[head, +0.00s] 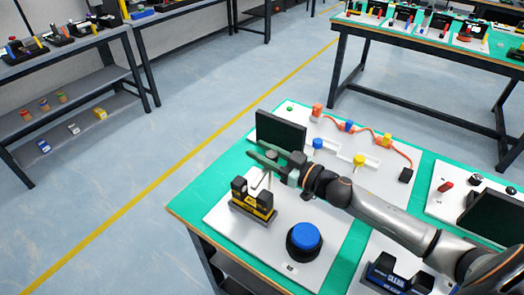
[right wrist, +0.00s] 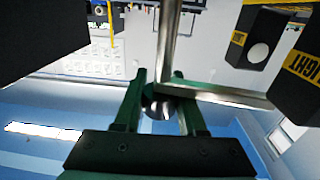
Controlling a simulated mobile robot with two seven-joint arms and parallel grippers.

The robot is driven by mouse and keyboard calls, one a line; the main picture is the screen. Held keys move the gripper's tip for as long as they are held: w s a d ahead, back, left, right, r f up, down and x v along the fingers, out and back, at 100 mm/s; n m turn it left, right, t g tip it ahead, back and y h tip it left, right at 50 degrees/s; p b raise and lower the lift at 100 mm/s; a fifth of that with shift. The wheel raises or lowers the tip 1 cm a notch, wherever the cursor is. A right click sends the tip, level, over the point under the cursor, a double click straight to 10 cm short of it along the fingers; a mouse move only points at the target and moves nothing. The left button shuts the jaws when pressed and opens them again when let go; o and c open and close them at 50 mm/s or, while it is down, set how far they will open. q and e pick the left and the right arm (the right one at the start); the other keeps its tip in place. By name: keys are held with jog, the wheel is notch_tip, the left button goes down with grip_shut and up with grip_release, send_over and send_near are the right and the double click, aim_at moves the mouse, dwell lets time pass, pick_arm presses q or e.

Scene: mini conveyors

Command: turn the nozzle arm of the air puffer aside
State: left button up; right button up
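The nozzle arm appears to be the grey metal bar (right wrist: 225,95) in the right wrist view. It meets an upright metal rod (right wrist: 166,35) near my fingers. In the head view a thin pale bar (head: 261,181) shows just below my right gripper (head: 262,155). The right gripper's two fingers (right wrist: 158,100) stand apart, with a rounded dark end (right wrist: 156,104) between them. I cannot tell whether they touch it. The puffer's body is mostly hidden or hard to tell apart. My left gripper is not in view.
A black and yellow light gate (head: 253,199) stands close to the gripper. A big blue button (head: 305,236) is in front on the white board. A dark panel (head: 280,131) stands behind. Blue and yellow knobs lie to the right, and my right arm crosses the table.

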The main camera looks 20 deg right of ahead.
grip_shut()
dwell(0.9)
